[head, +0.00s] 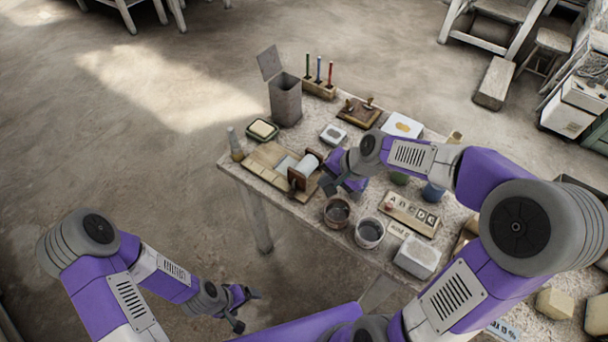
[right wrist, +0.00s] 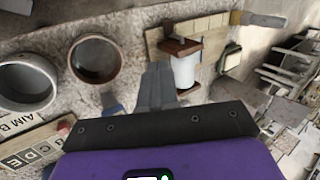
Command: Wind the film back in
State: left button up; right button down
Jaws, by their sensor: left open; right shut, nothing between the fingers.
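A wooden stand with a white roll (head: 307,164) between two brown end pieces sits near the table's left end. A pale strip (head: 287,165) lies beside the roll on a light wooden board (head: 262,171). In the right wrist view the roll (right wrist: 185,70) hangs between its brown end pieces, beyond my fingers. I cannot make out a crank. My right gripper (head: 336,186) is shut and empty, just right of the stand; its fingers (right wrist: 156,88) show together in the right wrist view. My left gripper (head: 248,310) is open and empty, low over the floor off the table's front.
Two round pots (head: 337,212) (head: 369,233) stand close to my right gripper. A letter board (head: 411,214) and a pale block (head: 417,257) lie further right. A tall grey bin (head: 285,98) and a pen rack (head: 319,88) stand behind.

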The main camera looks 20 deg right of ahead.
jog(key=b, duration=0.3)
send_near(293, 193)
notch_tip(293, 193, down, 4)
jog(key=shift+s+d+r, duration=0.1)
jog(key=shift+s, duration=0.1)
pick_arm(q)
jog(key=shift+s+f, duration=0.35)
jog(key=shift+f, duration=0.45)
jog(key=shift+s+f, duration=0.3)
jog(key=shift+f, duration=0.5)
pick_arm(e)
jog(key=shift+w+a+f, duration=0.35)
jog(key=shift+w+a, duration=0.2)
jog(key=shift+w, duration=0.1)
jog(key=shift+w+a+f, duration=0.4)
jog(key=shift+w+a, duration=0.15)
jog(key=shift+w, duration=0.1)
pick_arm(q)
jog(key=shift+f+b, duration=0.1)
jog(key=shift+b, duration=0.2)
